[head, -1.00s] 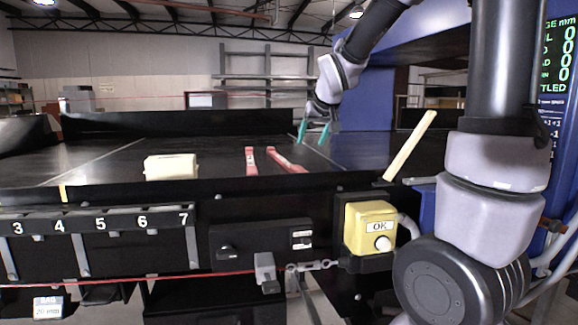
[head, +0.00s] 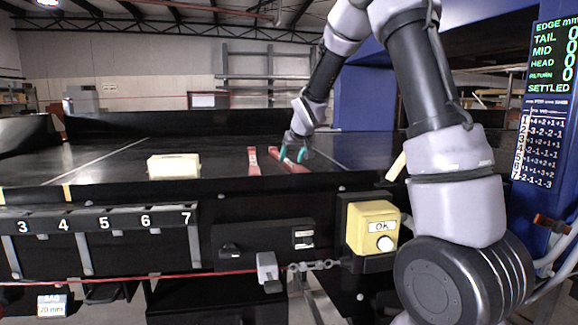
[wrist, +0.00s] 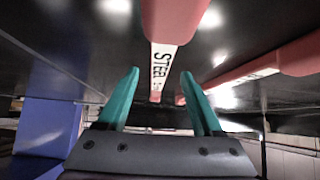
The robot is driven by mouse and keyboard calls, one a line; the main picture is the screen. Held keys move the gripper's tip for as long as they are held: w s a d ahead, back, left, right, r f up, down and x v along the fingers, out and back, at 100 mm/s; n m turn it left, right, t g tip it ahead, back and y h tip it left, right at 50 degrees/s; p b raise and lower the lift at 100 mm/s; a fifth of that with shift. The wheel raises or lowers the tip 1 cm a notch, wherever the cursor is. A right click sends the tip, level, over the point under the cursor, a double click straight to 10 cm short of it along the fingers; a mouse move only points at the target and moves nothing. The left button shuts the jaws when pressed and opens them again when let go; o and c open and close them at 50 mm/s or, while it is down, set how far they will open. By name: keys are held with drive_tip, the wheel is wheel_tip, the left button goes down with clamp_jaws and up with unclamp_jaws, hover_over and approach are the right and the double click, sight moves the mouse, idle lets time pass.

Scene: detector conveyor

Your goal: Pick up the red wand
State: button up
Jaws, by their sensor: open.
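Two red bars with white label patches lie on the black conveyor belt in the head view, a left one (head: 252,161) and a right one (head: 289,163). I cannot tell from the head view which is the wand. My gripper (head: 293,154) is open with teal fingers, low over the right bar. In the wrist view, one red bar (wrist: 176,18) labelled STEEL runs ahead of the open fingers (wrist: 159,78), in line with the gap between them. The other red bar (wrist: 290,58) lies to the right; its label is unreadable. Contact with either bar is not visible.
A cream block (head: 173,167) sits left on the belt's front edge. A pale stick (head: 397,167) leans at the right, partly behind my arm. The belt left of the bars is largely clear.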

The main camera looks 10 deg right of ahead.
drive_tip(key=shift+x, duration=1)
clamp_jaws()
drive_tip(key=shift+r, duration=0.1)
